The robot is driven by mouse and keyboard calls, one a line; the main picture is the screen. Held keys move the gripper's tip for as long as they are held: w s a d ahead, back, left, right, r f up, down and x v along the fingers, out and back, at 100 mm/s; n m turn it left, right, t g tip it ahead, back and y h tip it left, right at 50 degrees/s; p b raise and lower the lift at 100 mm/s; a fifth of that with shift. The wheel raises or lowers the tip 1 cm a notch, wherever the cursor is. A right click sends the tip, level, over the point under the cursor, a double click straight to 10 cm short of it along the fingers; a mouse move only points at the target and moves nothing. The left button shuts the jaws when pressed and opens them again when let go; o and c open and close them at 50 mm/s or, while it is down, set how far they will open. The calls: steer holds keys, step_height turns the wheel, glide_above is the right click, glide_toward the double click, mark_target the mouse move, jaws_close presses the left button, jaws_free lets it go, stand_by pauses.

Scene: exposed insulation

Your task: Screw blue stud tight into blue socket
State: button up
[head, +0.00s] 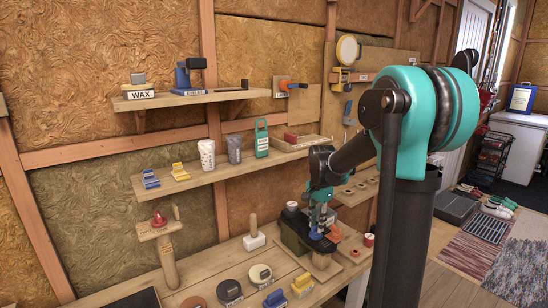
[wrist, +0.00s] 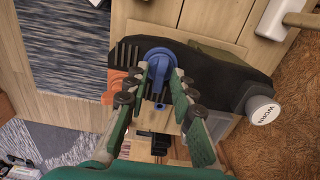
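My gripper (wrist: 160,78) points down at the workbench, with its fingers on either side of a blue piece that I take for the blue stud (wrist: 158,88). The fingers look closed on it, though contact is hard to see. A round blue disc (wrist: 155,54) shows at the fingertips in the wrist view. It could be the stud's head or the blue socket's rim; I cannot tell which. In the head view my gripper (head: 319,212) is above a dark block, with blue (head: 316,236) just below its fingertips. How deep the stud sits is hidden.
An orange piece (head: 333,233) is close to the right of my gripper. A shelf (head: 215,169) runs along the wall behind.

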jaws_close()
steer(key=shift+f, duration=0.2)
stand_by(0.6)
steer(key=m, duration=0.5)
steer(key=shift+m, duration=0.4)
steer(key=shift+s, duration=0.1)
steer(key=shift+f, duration=0.15)
stand_by(0.4)
